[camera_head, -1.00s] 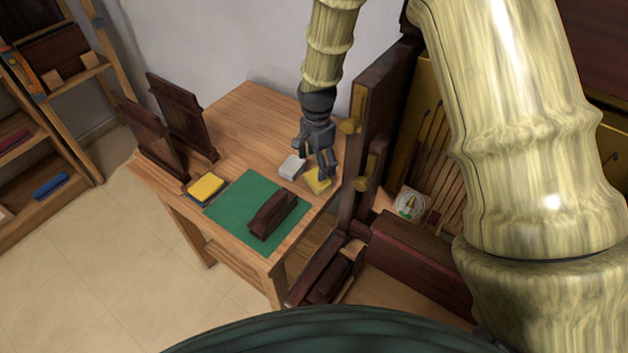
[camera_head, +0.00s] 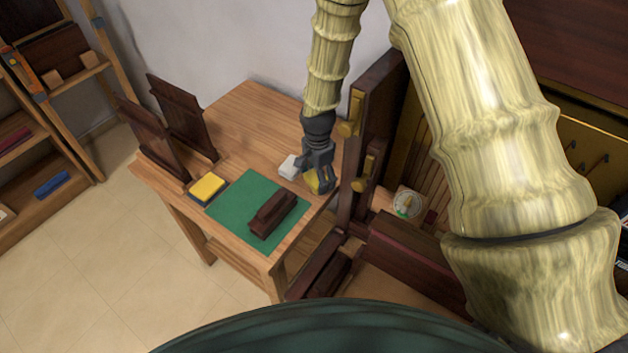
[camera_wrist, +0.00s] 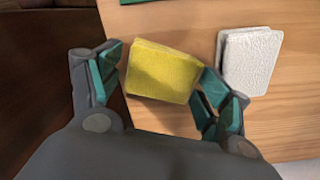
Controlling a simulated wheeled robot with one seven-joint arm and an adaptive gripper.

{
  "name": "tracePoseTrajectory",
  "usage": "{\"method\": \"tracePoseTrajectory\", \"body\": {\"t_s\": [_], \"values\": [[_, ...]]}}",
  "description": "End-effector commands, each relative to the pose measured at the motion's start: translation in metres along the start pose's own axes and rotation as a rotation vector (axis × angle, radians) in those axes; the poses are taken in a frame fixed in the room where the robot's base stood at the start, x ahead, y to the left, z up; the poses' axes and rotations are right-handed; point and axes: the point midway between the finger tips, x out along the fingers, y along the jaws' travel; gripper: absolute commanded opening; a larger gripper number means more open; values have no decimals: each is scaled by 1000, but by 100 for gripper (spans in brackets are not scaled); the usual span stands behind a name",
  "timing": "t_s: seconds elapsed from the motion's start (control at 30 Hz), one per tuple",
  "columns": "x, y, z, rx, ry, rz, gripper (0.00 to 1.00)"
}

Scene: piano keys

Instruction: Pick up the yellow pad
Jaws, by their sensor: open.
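The yellow pad (camera_wrist: 162,72) lies flat on the wooden table, near its edge by the dark upright panel. In the wrist view it sits between the two teal-lined fingers of my gripper (camera_wrist: 160,92), which is open. The left finger is close to the pad's left side and the right finger is at its lower right corner; I cannot tell whether they touch it. In the head view my gripper (camera_head: 322,182) is over the pad (camera_head: 312,184), hiding most of it. A second yellow pad (camera_head: 207,187) lies on a dark blue one at the table's left side.
A white pad (camera_wrist: 248,60) lies just right of my gripper in the wrist view. A green mat (camera_head: 228,208) carries a dark wooden block (camera_head: 272,214). A dark panel with brass fittings (camera_head: 366,150) stands close to the right. The back of the table (camera_head: 245,115) is clear.

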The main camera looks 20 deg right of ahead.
Motion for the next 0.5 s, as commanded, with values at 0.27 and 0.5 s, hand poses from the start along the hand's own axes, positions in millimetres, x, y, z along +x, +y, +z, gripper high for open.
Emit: {"method": "tracePoseTrajectory", "body": {"t_s": [0.27,0.5], "values": [[0,0,0,0,0,0,54],[0,0,0,0,0,-1,47]]}}
